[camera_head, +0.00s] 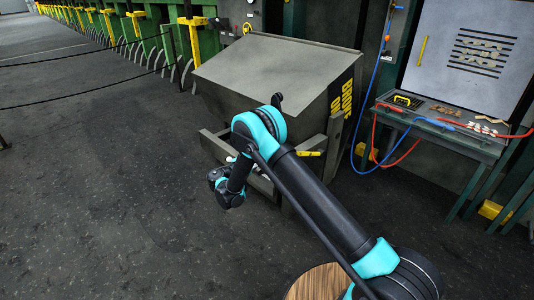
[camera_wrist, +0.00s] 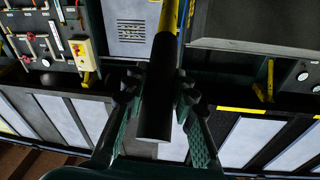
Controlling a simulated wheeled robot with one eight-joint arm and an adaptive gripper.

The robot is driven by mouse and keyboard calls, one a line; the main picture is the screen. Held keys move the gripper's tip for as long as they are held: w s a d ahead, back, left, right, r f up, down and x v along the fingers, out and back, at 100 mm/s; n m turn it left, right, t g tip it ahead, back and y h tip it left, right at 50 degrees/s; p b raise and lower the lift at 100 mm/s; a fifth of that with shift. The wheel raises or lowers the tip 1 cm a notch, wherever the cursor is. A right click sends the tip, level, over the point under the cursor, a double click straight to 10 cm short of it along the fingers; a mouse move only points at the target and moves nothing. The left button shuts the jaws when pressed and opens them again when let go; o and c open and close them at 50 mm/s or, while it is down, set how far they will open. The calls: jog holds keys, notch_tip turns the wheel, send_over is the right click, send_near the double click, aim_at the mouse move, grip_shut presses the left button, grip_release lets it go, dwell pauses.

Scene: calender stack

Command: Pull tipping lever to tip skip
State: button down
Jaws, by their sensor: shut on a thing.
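The grey skip (camera_head: 265,65) stands in its grey frame (camera_head: 215,143), with its sloping top facing up and yellow lettering on its right side. In the wrist view, a black cylindrical lever grip (camera_wrist: 155,115) with a yellow shaft (camera_wrist: 169,17) beyond it lies between the fingers of my gripper (camera_wrist: 157,92). The fingers are shut on the grip from both sides. In the head view, my gripper (camera_head: 220,185) is low at the front of the skip; its fingertips and the lever cannot be made out there. My arm hides part of the skip's front and frame.
A green workbench (camera_head: 440,135) with tools, and red and blue hoses stands to the right. A rope barrier (camera_head: 85,95) and green machines (camera_head: 150,35) line the left. The dark floor (camera_head: 110,200) in the left foreground is clear.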

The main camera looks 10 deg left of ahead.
jog(key=shift+d, duration=0.1)
dwell(0.3)
jog(key=c, duration=1.2)
grip_release()
jog(key=v, duration=1.2)
